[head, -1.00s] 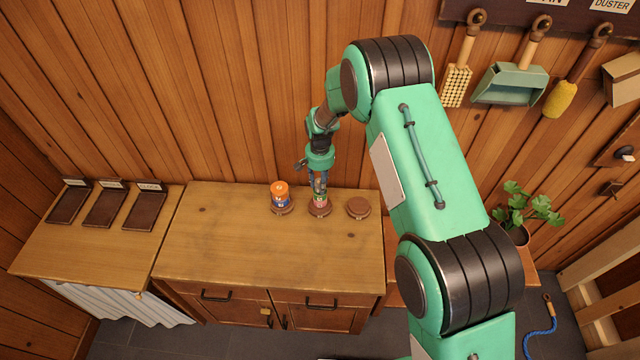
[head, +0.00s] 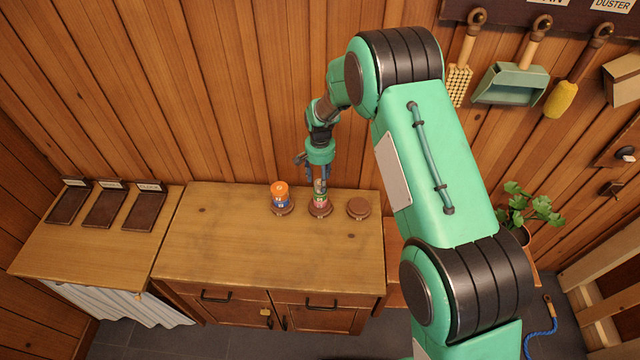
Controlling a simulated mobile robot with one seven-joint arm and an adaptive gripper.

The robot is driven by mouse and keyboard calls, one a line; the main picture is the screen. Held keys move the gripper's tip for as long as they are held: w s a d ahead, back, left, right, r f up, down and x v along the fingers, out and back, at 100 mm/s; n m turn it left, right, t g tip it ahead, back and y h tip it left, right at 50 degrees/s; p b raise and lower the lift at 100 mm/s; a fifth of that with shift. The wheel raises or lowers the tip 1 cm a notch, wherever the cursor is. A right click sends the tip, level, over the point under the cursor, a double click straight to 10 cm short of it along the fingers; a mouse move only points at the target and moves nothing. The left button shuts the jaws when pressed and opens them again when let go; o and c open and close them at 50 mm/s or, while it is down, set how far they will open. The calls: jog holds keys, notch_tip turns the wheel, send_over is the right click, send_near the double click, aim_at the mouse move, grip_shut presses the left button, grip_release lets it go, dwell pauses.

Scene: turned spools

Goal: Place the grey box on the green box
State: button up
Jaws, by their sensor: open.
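A small stack stands on the middle round brown base (head: 320,211) on the cabinet top. Its top piece looks greyish (head: 320,186), which may be the grey box. Pink and green show below it (head: 320,200); the green box may be there, but it is too small to tell pieces apart. My gripper (head: 317,178) points down at the top of this stack, open, with its fingers around or just above the greyish piece. I cannot tell whether they touch it. The gripper partly hides the stack.
An orange piece (head: 279,188) sits on a blue one (head: 282,202) on the left round base. The right round base (head: 358,208) is empty. The cabinet top (head: 250,250) in front is clear. Several labelled dark trays (head: 106,207) lie at left.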

notch_tip(320, 180, up, 9)
jog(key=shift+b, duration=0.4)
dwell(0.8)
jog(key=s+d+r+t, duration=0.1)
jog(key=s+d+r, duration=0.4)
jog(key=r, duration=0.5)
jog(key=s+d+r+n+t, duration=0.1)
jog(key=s+d+r, duration=0.5)
jog(key=r, duration=0.3)
jog(key=s+d+r+t, duration=0.1)
jog(key=s+d+r, duration=0.4)
jog(key=r, duration=0.5)
jog(key=s+d+r+t, duration=0.1)
jog(key=s+d, duration=0.4)
jog(key=s, duration=0.9)
jog(key=s+d+r+n+t, duration=0.1)
jog(key=s+d+r, duration=0.3)
jog(key=s, duration=1)
jog(key=shift+s+d+r+t, duration=0.15)
jog(key=shift+d+r+t, duration=0.2)
jog(key=shift+d, duration=0.2)
jog(key=shift+f, duration=0.1)
